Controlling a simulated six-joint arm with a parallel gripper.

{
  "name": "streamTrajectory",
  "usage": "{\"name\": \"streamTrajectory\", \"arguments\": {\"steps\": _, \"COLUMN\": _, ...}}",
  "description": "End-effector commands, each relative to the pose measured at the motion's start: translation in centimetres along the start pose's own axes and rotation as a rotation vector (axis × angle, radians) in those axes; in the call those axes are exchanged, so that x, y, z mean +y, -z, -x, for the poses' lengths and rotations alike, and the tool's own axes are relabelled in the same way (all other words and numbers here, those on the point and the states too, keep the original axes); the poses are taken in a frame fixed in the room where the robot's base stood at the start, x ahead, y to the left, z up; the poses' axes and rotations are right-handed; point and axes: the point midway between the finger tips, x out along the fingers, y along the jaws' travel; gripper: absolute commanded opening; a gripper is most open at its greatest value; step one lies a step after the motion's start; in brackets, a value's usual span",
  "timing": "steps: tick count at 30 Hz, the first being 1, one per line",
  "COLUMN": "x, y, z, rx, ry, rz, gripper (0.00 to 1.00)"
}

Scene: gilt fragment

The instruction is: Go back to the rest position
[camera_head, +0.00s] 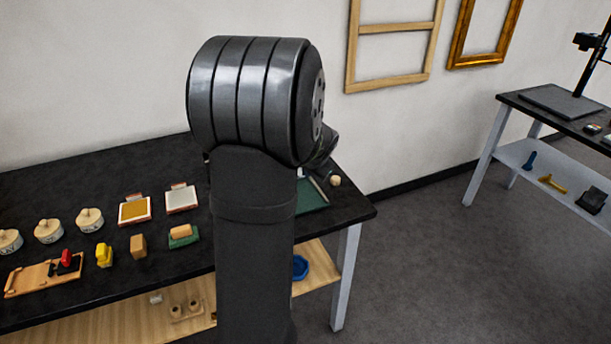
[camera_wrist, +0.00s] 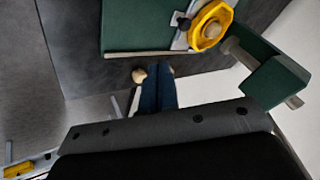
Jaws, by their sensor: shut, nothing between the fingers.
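My gripper (camera_wrist: 156,72) shows in the camera_wrist view as two dark blue fingers, closed together with nothing between them. It is above the black worktable's right-hand end, close to a small pale wooden knob (camera_wrist: 139,75); I cannot tell whether they touch. In the camera_head view my arm's large dark joint and link stand in front of the table and hide the gripper. A green mat or board (camera_head: 311,196) lies on the table (camera_head: 356,207) just right of my arm. It also shows in the camera_wrist view (camera_wrist: 135,28).
In the camera_wrist view a yellow ring (camera_wrist: 203,15) and a green piece with a wooden rod (camera_wrist: 275,82) are near the fingers. Lidded pots (camera_head: 89,219), blocks (camera_head: 138,246) and a wooden tray (camera_head: 30,280) stand left. Another table (camera_head: 508,96) is at right; floor between is clear.

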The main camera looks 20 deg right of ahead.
Motion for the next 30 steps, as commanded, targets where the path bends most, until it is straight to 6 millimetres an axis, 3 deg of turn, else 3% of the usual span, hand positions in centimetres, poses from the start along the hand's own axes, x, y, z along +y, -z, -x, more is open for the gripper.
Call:
{"name": "streamTrajectory", "arguments": {"steps": 6, "x": 0.0, "y": 0.0, "z": 1.1, "rx": 0.000, "ry": 0.000, "rz": 0.000, "gripper": 0.00}}
{"name": "streamTrajectory", "arguments": {"steps": 17, "x": 0.0, "y": 0.0, "z": 1.0, "rx": -0.001, "ry": -0.001, "rz": -0.001, "gripper": 0.00}}
{"name": "streamTrajectory", "arguments": {"steps": 23, "x": 0.1, "y": -0.1, "z": -0.8, "rx": -0.003, "ry": -0.002, "rz": -0.001, "gripper": 0.00}}
{"name": "streamTrajectory", "arguments": {"steps": 30, "x": 0.1, "y": -0.1, "z": -4.6, "rx": -0.003, "ry": -0.002, "rz": 0.000, "gripper": 0.00}}
